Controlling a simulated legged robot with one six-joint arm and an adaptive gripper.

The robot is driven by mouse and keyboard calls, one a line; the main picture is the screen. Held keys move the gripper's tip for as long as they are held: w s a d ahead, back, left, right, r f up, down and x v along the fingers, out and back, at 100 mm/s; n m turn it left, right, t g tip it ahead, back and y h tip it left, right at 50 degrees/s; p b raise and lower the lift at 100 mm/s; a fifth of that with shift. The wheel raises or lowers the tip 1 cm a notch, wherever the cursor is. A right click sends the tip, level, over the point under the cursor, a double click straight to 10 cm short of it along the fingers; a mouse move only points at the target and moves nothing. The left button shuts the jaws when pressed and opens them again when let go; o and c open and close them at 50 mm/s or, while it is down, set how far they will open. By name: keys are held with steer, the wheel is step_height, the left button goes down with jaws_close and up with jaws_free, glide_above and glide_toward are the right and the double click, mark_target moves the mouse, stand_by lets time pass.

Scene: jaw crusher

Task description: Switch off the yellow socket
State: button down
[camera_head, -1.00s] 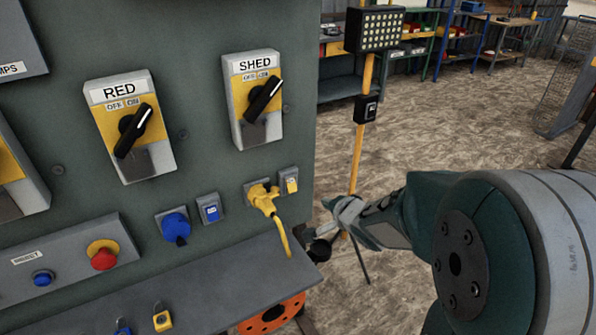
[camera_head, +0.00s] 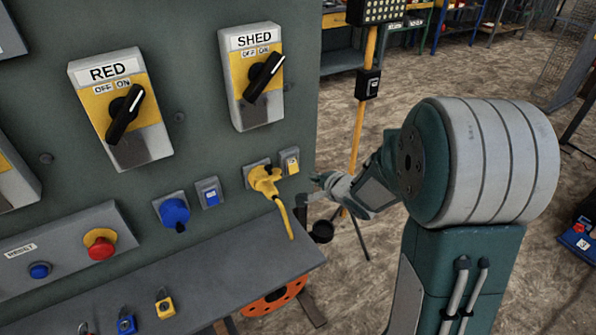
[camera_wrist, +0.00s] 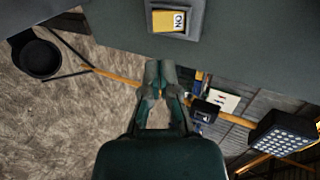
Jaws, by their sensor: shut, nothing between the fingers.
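The yellow socket (camera_head: 262,178) is on the green panel, with a yellow plug and cable in it. Its small yellow rocker switch (camera_head: 290,162) sits just to its right. In the wrist view the switch (camera_wrist: 169,20) appears at the top and its rocker shows "ON". My gripper (camera_head: 312,188) is shut and empty, to the right of the socket and slightly below the switch. In the wrist view my gripper's fingertips (camera_wrist: 162,68) point up toward the switch, with a visible gap between them and it.
A blue socket (camera_head: 174,212) and blue switch (camera_head: 208,192) sit to the left. A ledge (camera_head: 220,280) with padlocks juts out below. The yellow lamp stand (camera_head: 360,130) is behind my arm. RED (camera_head: 122,112) and SHED (camera_head: 252,75) rotary switches are above.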

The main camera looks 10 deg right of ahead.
mark_target(293, 166)
steer(key=x, duration=0.9)
steer(key=shift+w+a+f, duration=0.1)
steer(key=shift+w+f, duration=0.1)
steer(key=shift+w, duration=0.15)
steer(key=shift+w+f, duration=0.1)
steer(key=shift+r, duration=0.85)
steer(key=shift+a, duration=0.15)
